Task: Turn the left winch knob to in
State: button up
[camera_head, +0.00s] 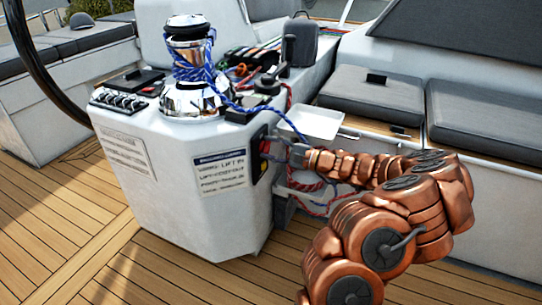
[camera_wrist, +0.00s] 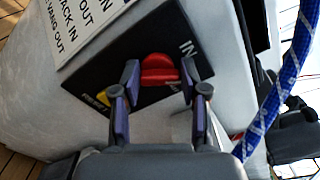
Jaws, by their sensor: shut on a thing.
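The red winch knob (camera_wrist: 158,70) sits on a black panel (camera_wrist: 128,52) on the side of the white console. I cannot tell which label the knob points to.
The white console (camera_head: 190,190) carries a chrome winch (camera_head: 190,70) wrapped in blue rope. The blue rope (camera_wrist: 285,85) hangs close to the right of my gripper. A white tray (camera_head: 312,122) and grey seat cushions (camera_head: 370,98) lie to the right. The wooden deck (camera_head: 70,240) is clear at front left.

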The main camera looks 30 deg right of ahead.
jog(key=n+b, duration=0.2)
jog(key=b, duration=0.1)
jog(key=n+b, duration=0.2)
jog(key=b, duration=0.1)
jog(key=n+b, duration=0.2)
jog(key=b, duration=0.1)
jog(key=shift+s+a+f, duration=0.1)
jog(key=shift+a+f, duration=0.1)
jog(key=shift+f, duration=0.05)
jog(key=o, duration=1.1)
jog(key=shift+r, duration=0.1)
jog(key=shift+o, duration=0.2)
jog(key=shift+d, duration=0.1)
jog(key=shift+s+d, duration=0.35)
jog(key=shift+s, duration=0.15)
jog(key=v, duration=1)
jog(key=shift+s, duration=0.35)
